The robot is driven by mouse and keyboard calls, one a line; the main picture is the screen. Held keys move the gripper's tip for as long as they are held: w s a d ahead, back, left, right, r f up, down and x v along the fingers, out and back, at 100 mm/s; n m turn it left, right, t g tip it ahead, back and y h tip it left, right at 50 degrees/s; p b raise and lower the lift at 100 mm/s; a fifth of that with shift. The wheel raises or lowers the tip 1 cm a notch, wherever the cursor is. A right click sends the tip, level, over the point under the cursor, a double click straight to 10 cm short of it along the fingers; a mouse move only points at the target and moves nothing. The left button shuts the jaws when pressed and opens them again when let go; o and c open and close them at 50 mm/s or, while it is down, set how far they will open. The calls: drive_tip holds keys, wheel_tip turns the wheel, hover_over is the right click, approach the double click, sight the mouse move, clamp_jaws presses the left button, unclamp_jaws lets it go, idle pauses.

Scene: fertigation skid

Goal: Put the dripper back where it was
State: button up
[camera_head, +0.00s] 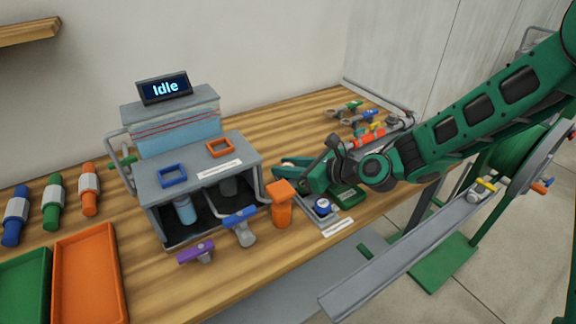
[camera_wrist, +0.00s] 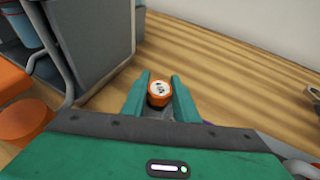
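A small round dripper with an orange rim and a pale marked face (camera_wrist: 160,92) sits between the fingertips of my gripper (camera_wrist: 159,98) in the wrist view. Both fingers appear to touch its sides, so my gripper looks shut on it. In the head view my gripper (camera_head: 290,170) is beside the right end of the grey skid, above the bench. The held dripper is not clearly visible there. A similar blue dripper (camera_head: 323,206) sits on a small grey tray (camera_head: 336,220) at the bench's front edge, with a label in front. My arm hides part of that area.
The grey skid (camera_head: 240,150) has a screen reading "Idle" (camera_head: 165,88). An orange post (camera_head: 281,205) and blue valve (camera_head: 240,222) stand in front. A dark green block (camera_head: 347,195) lies below my wrist. The wrist view shows bare bench ahead and right.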

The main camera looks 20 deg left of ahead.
drive_tip(key=o, duration=0.4)
drive_tip(key=v, duration=1.2)
drive_tip(key=shift+r, duration=0.2)
